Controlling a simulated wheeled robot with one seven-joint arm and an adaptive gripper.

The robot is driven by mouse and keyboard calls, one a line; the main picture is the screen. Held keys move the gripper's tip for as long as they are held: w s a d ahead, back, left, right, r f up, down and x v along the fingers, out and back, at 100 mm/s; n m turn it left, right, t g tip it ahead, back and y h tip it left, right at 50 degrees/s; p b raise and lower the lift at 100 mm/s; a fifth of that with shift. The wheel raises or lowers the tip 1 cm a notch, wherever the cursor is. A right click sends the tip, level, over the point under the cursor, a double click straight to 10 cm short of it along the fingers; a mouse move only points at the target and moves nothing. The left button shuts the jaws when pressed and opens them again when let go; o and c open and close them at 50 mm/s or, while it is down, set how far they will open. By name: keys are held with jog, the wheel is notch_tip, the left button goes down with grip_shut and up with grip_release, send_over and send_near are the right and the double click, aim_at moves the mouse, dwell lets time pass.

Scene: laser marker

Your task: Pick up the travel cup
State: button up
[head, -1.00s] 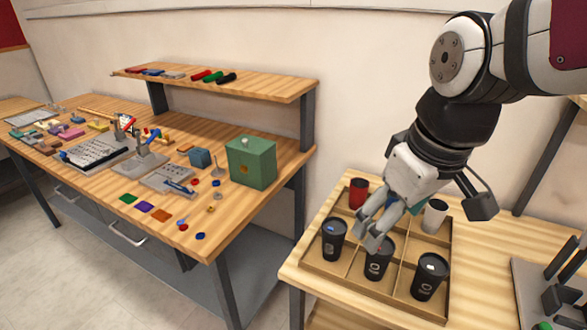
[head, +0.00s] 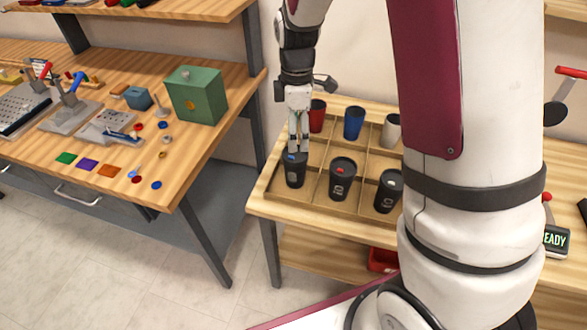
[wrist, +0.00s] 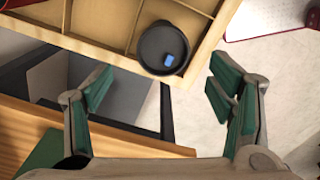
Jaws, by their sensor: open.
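Three black lidded travel cups stand upright in the front row of a wooden tray (head: 326,208). The left one (head: 295,172) has a blue lid tab, the middle one (head: 342,180) a red tab and the right one (head: 388,192) a pale tab. My gripper (head: 298,146) is open, pointing down just above and behind the blue-tabbed cup. In the wrist view, that cup's round black lid (wrist: 162,52) lies ahead of the gap between the open fingers (wrist: 158,88), with nothing held. The cup's body is hidden there.
A red cup (head: 317,116), a blue cup (head: 353,122) and a white cup (head: 391,130) stand in the tray's back row. Low dividers separate the compartments. A workbench (head: 205,170) with a green box (head: 195,96) is at left, across a gap. My arm covers the tray's right side.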

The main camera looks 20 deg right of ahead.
aim_at(295, 156)
jog(key=f, duration=1.1)
jog(key=shift+s+a+f+p, duration=0.15)
jog(key=shift+s+f+p, duration=0.05)
jog(key=shift+f+p, duration=0.1)
jog(key=c, duration=0.8)
